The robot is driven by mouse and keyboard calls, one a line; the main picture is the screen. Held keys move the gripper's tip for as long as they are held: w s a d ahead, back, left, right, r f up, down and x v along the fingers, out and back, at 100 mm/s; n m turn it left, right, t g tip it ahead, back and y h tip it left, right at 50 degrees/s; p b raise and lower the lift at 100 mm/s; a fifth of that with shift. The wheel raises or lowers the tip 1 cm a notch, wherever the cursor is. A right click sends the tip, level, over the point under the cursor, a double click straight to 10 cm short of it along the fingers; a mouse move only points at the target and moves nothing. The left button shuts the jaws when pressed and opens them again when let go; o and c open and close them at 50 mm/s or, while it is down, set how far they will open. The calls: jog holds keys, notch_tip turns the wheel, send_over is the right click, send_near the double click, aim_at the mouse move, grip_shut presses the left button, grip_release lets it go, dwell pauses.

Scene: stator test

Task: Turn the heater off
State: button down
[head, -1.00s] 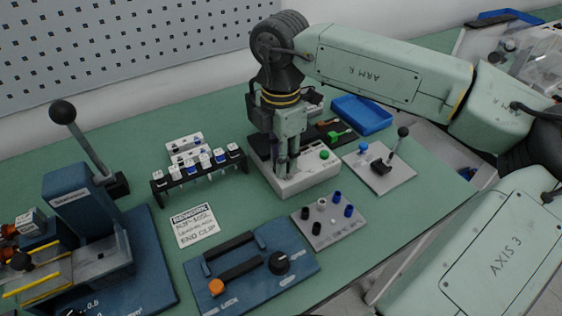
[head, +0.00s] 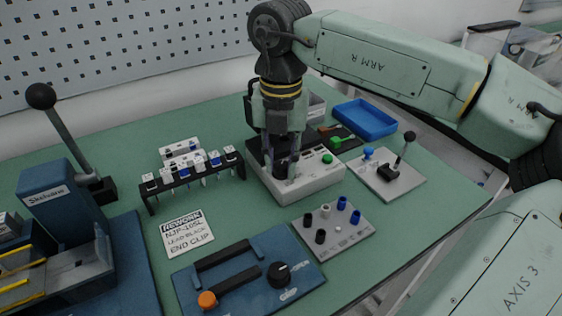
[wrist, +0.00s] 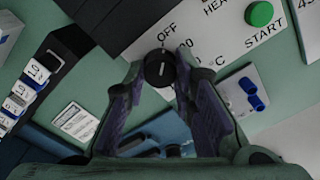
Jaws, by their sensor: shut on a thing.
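The heater (head: 318,182) is a white box at the middle of the bench in the head view, with a green START button (wrist: 259,13). Its round black knob (wrist: 160,67) carries a short light mark and sits beside the printed OFF label and a °C scale. I cannot read for certain which label the mark points at. My gripper (wrist: 159,78) points down at the heater, one finger on each side of the knob, shut on it. In the head view my gripper (head: 281,172) stands over the heater's left part, and its fingers partly hide the knob.
A rack of labelled vials (head: 194,180) stands left of the heater. A panel with black and blue posts (head: 333,232) and a blue lever fixture (head: 247,288) lie in front. A lever plate (head: 400,187) and a blue tray (head: 366,119) are to the right.

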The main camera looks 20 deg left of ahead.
aim_at(281, 165)
jog(key=shift+n, duration=0.6)
jog(key=c, duration=1.6)
grip_release()
jog(key=shift+r, duration=0.15)
notch_tip(281, 165, up, 12)
